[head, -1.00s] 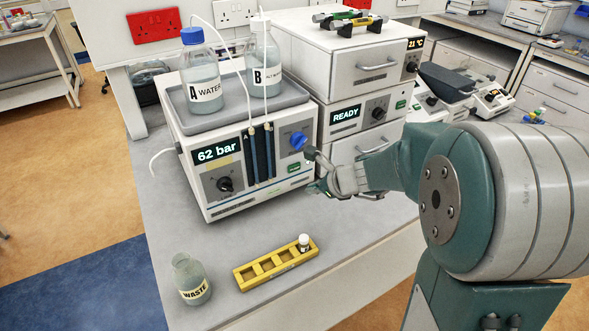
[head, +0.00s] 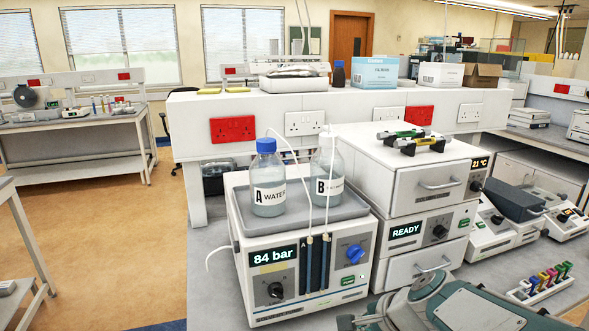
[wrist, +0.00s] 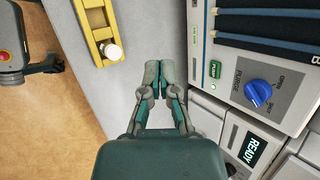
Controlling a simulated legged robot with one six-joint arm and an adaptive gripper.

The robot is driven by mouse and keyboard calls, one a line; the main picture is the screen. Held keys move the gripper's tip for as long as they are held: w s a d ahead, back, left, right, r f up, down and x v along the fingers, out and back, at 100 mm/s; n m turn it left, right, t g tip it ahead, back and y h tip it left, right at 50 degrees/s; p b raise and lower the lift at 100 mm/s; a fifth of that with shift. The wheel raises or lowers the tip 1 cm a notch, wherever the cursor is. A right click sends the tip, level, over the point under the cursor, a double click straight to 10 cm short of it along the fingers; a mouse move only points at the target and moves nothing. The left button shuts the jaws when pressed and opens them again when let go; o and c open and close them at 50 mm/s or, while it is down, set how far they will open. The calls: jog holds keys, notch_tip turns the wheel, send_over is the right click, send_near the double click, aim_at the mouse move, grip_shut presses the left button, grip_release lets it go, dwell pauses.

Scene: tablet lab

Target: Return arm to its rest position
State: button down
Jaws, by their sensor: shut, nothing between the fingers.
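In the wrist view my gripper (wrist: 160,72) is shut and empty, its two fingertips together above the grey bench. It is apart from the pump unit (wrist: 285,85) with the blue knob (wrist: 258,93), which lies to its right in that view. In the head view my arm (head: 440,305) shows only at the bottom edge, in front of the instruments. The pump (head: 250,290) reads 84 bar, and its blue knob (head: 355,254) is on the front panel.
Bottle A (head: 268,185) and bottle B (head: 327,180) stand on the pump's top tray. A stacked unit (head: 405,230) reading READY stands beside it. The yellow rack (wrist: 98,25) with a white-capped vial (wrist: 111,51) is on the bench. Coloured-capped vials (head: 545,280) stand at the right.

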jog(key=s+d+r+n+h, duration=0.1)
jog(key=s+r+n+h, duration=0.1)
jog(key=s+n, duration=0.5)
jog(key=s+d+r+n+h, duration=0.2)
jog(key=s+n+h, duration=0.1)
jog(key=s+n, duration=0.4)
jog(key=shift+s+d, duration=0.25)
jog(key=shift+s, duration=0.25)
jog(key=c, duration=1.3)
grip_release()
jog(key=shift+c, duration=0.2)
